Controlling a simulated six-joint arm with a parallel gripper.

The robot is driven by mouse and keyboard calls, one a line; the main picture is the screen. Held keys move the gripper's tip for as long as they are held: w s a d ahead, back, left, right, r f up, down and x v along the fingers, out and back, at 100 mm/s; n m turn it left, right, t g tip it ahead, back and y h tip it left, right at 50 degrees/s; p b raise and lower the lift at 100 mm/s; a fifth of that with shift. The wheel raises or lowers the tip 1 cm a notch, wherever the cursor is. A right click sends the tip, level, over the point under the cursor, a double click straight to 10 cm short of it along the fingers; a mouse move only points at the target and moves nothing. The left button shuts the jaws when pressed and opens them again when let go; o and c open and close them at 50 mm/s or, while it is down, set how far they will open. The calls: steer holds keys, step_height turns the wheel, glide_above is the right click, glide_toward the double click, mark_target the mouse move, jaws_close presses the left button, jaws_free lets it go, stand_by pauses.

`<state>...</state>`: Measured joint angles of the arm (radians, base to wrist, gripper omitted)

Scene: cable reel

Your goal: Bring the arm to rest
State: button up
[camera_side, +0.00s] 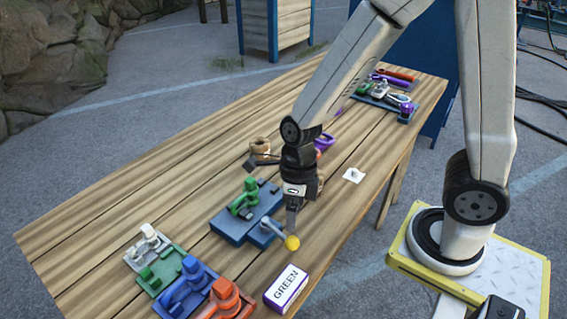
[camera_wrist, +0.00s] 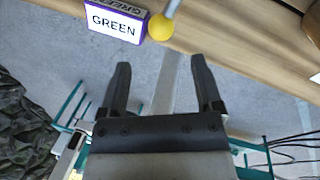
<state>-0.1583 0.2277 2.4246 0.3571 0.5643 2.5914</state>
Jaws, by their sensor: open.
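My gripper (camera_side: 291,222) points down over the table's near side, close to the yellow ball (camera_side: 292,243) on the end of a grey lever. In the wrist view the two dark fingers of my gripper (camera_wrist: 160,75) stand apart with nothing between them. The yellow ball (camera_wrist: 160,27) lies ahead of the fingertips there, apart from them. The lever joins a blue block (camera_side: 232,226) that carries a green part (camera_side: 244,198). My wrist hides some of the table behind it.
A box marked GREEN (camera_side: 287,289) stands at the table's (camera_side: 110,210) near edge, also in the wrist view (camera_wrist: 115,24). Grey, green, blue (camera_side: 186,287) and orange (camera_side: 228,301) fixtures sit front left. A tan reel (camera_side: 260,147) is behind my wrist. A tool tray (camera_side: 385,100) lies far back.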

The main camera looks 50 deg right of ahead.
steer(key=shift+d, duration=0.1)
steer(key=d+r+n+t+h, duration=0.1)
steer(key=d+n, duration=0.2)
steer(key=n, duration=1.2)
steer(key=w+d+r+n+t+h, duration=0.1)
steer(key=d+n, duration=0.3)
steer(key=n, duration=1.2)
steer(key=shift+w+d+r+t, duration=0.15)
steer(key=shift+d+r+t, duration=0.1)
steer(key=shift+r+t, duration=0.45)
